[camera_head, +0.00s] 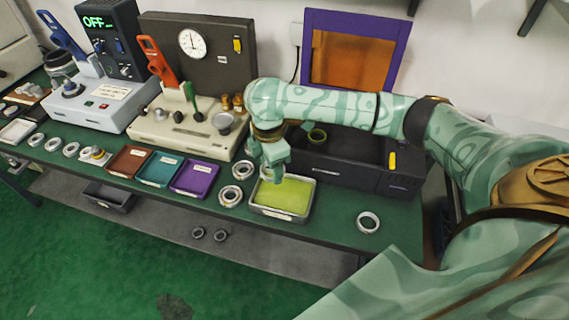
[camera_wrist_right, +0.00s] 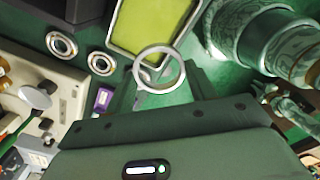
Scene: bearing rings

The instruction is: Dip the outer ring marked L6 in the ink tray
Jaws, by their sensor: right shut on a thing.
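The ink tray (camera_head: 262,209) is a pale metal tray with yellow-green ink, near the front edge of the bench. In the right wrist view, part of the tray (camera_wrist_right: 121,45) shows at the top. My right gripper (camera_head: 273,178) reaches down over the tray's back left part. In the right wrist view it is shut on a metal ring (camera_wrist_right: 176,82), which overlaps the tray's near corner in the picture. I cannot read a mark on this ring, nor tell whether it touches the ink. The ring is hidden in the head view. My left gripper is not in view.
Two bearing rings, a front one (camera_head: 231,195) and a back one (camera_head: 242,170), lie left of the tray. Another ring (camera_head: 368,221) lies to its right. Purple (camera_head: 195,180), teal and brown trays stand further left. A black box (camera_head: 345,168) stands behind.

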